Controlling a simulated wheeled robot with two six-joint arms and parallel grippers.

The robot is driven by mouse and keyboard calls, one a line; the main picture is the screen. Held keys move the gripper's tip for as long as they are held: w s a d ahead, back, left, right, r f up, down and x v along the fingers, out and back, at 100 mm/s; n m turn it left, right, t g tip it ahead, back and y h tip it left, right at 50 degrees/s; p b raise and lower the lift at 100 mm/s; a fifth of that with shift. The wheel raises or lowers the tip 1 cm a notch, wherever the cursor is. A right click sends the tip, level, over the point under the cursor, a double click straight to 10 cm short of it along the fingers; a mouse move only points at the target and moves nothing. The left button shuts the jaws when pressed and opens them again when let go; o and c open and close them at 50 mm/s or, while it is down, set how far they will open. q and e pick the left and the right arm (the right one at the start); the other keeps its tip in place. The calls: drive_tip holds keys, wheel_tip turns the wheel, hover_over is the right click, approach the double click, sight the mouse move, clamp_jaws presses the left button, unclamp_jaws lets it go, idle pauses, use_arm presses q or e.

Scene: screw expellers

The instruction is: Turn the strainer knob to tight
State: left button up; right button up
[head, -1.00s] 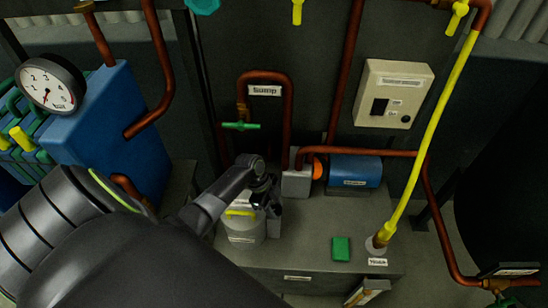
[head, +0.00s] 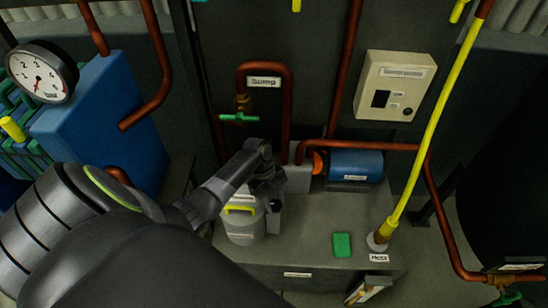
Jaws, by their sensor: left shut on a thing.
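The strainer (head: 243,228) is a pale grey cylinder with labels, standing on the left part of the grey bench. Its yellow bar-shaped knob (head: 239,209) sits on top, roughly level across the picture. My left gripper (head: 271,203) reaches in from the left and comes down at the knob's right end. It is shut on the knob; the contact itself is dark and partly hidden by the gripper. My right gripper is not in view.
A green block (head: 342,245) and the yellow hose (head: 408,190) stand on the bench (head: 305,235) to the right. A blue motor (head: 355,166) and copper pipes lie behind. A green-handled sump valve (head: 239,117) is above the strainer. The bench's front middle is clear.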

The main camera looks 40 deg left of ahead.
use_arm(q)
drive_tip(key=o, duration=0.7)
drive_tip(key=shift+r, duration=0.1)
drive_tip(key=v, duration=1.1)
drive_tip(key=shift+w+a+r+p, duration=0.15)
drive_tip(key=shift+a+r+p, duration=0.15)
drive_tip(key=shift+r+p, duration=0.05)
